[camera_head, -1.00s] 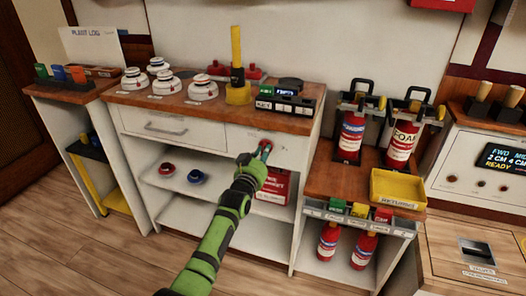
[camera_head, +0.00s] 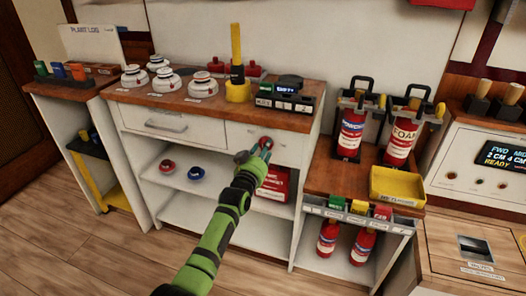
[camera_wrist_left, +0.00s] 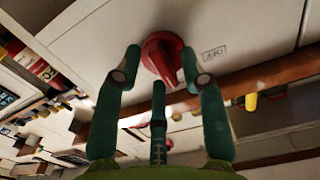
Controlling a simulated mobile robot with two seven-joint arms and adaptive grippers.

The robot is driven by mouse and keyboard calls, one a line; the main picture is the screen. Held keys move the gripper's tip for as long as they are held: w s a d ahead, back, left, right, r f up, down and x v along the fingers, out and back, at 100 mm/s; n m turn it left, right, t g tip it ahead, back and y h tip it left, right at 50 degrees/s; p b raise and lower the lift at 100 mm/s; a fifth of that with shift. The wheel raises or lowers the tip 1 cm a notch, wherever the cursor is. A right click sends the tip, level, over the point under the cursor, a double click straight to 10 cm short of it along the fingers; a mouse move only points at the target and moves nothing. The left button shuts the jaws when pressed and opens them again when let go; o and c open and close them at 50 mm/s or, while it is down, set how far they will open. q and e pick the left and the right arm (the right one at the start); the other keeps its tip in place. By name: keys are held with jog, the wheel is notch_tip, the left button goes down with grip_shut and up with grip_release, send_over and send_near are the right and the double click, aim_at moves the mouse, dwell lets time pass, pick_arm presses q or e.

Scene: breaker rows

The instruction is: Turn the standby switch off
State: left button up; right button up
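A red rotary knob (camera_head: 265,142) sits on the front of the white cabinet's right drawer. In the left wrist view the red knob (camera_wrist_left: 163,58) has a small label reading OFF beside it, seen upside down. I take it for the standby switch; its name label is not readable. My left gripper (camera_head: 254,156) is right in front of it. In the wrist view the green fingers of my left gripper (camera_wrist_left: 160,68) are spread around the knob, with the right one close against its edge; contact cannot be told. My right gripper is not in view.
Smoke detectors (camera_head: 167,79) and a black device (camera_head: 287,92) with a lit blue display stand on the wooden counter (camera_head: 190,104) above. Red and blue knobs lie on the shelf (camera_head: 212,183) below. Extinguishers (camera_head: 352,132) and a yellow tray (camera_head: 397,187) stand to the right.

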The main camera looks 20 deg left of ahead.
pick_arm(q)
jog(key=s, duration=1.2)
jog(key=shift+a, duration=0.2)
